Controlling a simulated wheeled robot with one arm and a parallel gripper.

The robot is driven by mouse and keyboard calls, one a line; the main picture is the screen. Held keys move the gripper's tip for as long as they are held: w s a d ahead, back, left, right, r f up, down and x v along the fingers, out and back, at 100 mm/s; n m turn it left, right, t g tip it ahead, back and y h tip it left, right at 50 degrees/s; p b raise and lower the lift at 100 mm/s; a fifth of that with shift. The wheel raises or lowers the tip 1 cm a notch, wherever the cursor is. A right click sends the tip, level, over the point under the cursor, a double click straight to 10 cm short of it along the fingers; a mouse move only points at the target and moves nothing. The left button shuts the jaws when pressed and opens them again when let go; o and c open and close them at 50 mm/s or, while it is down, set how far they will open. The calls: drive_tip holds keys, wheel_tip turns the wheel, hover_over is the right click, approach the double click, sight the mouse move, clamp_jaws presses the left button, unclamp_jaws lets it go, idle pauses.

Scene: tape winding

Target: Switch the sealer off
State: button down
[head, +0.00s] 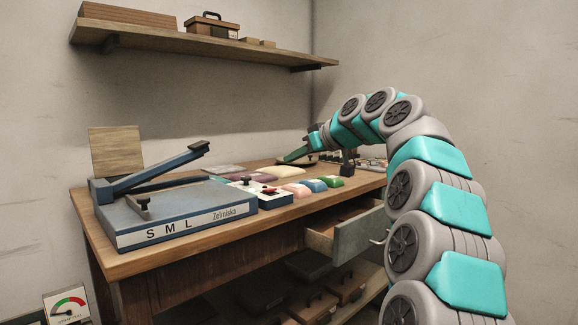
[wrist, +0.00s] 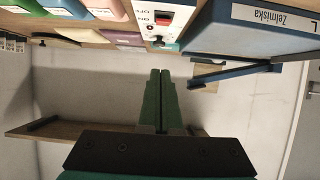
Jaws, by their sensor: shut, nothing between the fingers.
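The blue sealer (head: 185,213), labelled SML and Zelmiska, sits on the left of the workbench with its lever arm (head: 155,176) raised. In the wrist view the sealer (wrist: 270,25) is at the upper right, upside down. Beside it is a white-topped switch box (head: 262,192) with a black knob and a red part. In the wrist view this box (wrist: 150,30) shows ON and OFF marks, a red switch (wrist: 163,18) and a black knob. My gripper (head: 284,161) has green fingers, shut and empty. In the wrist view my gripper (wrist: 160,72) points towards the box, apart from it.
Coloured packets (head: 297,188) lie right of the switch box on the workbench (head: 240,231). A drawer (head: 345,238) stands open below the bench top. A wall shelf (head: 200,45) holds boxes. A gauge (head: 68,307) stands at the lower left.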

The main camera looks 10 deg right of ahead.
drive_tip(key=p, duration=0.1)
hover_over(277, 196)
drive_tip(key=w, duration=0.1)
drive_tip(key=f, duration=0.4)
drive_tip(key=shift+w+a, duration=0.2)
drive_tip(key=shift+a, duration=0.05)
drive_tip(key=shift+s+d+f, duration=0.15)
drive_tip(key=shift+s+f, duration=0.1)
drive_tip(key=shift+f, duration=0.65)
drive_tip(key=shift+s+d+f, duration=0.1)
drive_tip(key=shift+s+f, duration=0.1)
drive_tip(key=shift+f, duration=0.65)
drive_tip(key=shift+f, duration=0.1)
drive_tip(key=f+b, duration=0.1)
drive_tip(key=b, duration=0.2)
drive_tip(key=shift+f+t+b, duration=0.15)
drive_tip(key=shift+t+b, duration=0.15)
drive_tip(key=b, duration=0.2)
drive_tip(key=shift+s+f+t+y+b, duration=0.15)
drive_tip(key=shift+f+t+y+b, duration=0.1)
drive_tip(key=shift+t+y+b, duration=0.05)
drive_tip(key=shift+r+p, duration=0.3)
drive_tip(key=shift+r, duration=0.3)
drive_tip(key=shift+r+p, duration=0.3)
drive_tip(key=shift+r, duration=0.35)
